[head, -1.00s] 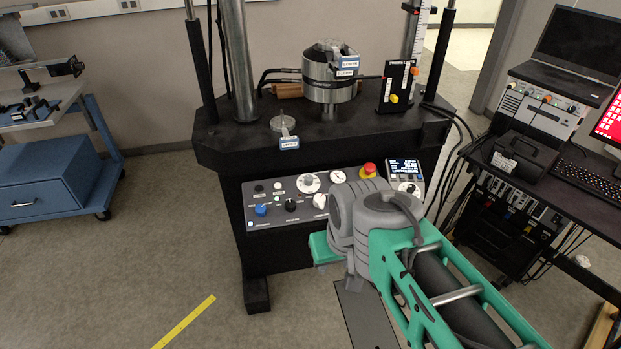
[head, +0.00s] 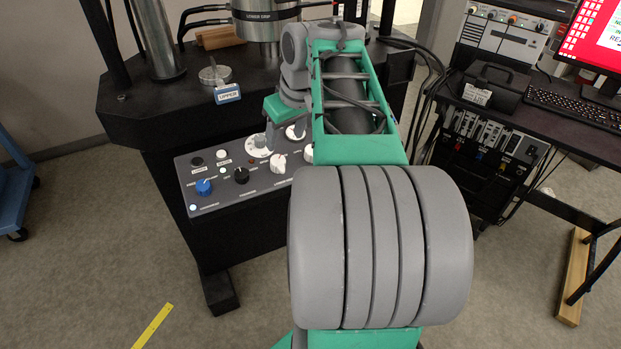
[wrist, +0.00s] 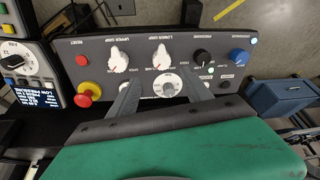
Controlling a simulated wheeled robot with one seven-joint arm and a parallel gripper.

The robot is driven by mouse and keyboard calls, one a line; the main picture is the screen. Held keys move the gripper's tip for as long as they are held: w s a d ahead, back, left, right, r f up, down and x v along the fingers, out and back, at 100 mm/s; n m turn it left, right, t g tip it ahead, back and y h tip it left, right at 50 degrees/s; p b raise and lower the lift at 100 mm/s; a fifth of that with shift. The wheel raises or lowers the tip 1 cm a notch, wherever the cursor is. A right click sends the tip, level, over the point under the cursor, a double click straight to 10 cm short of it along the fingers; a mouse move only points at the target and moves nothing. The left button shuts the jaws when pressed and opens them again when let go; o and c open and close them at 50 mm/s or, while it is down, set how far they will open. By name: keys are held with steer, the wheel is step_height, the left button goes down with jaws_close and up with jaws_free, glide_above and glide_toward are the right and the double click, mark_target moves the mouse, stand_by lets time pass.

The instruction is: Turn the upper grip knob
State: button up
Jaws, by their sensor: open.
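The upper grip knob (wrist: 118,60) is a white knob on the dark control panel (wrist: 138,54), seen upside down in the wrist view. In the head view the white knob partly hidden by my arm (head: 308,153) appears to be the same one. The white lower grip knob (wrist: 162,58) sits beside it, and it also shows in the head view (head: 279,163). My gripper (wrist: 160,82) is open and empty. Its two fingers point at the panel on either side of a round dial (wrist: 168,89), apart from the upper grip knob.
A black knob (wrist: 202,58) and a blue knob (wrist: 238,57) are farther along the panel. A red emergency button (wrist: 88,93) and a small display unit (wrist: 34,74) are at the other end. A tagged part (head: 214,74) stands on the machine table above the panel.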

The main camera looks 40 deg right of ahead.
steer(key=d+f, duration=0.1)
steer(key=d, duration=0.1)
steer(key=s+d+f+b, duration=0.1)
steer(key=d, duration=0.2)
steer(key=d+f+b, duration=0.1)
steer(key=d, duration=0.1)
steer(key=shift+s+d, duration=0.35)
steer(key=shift+d+f+h, duration=0.1)
steer(key=shift+d+h, duration=0.2)
steer(key=shift+d, duration=0.05)
steer(key=b+x, duration=0.2)
steer(key=x, duration=0.5)
steer(key=shift+c, duration=0.4)
jaws_close()
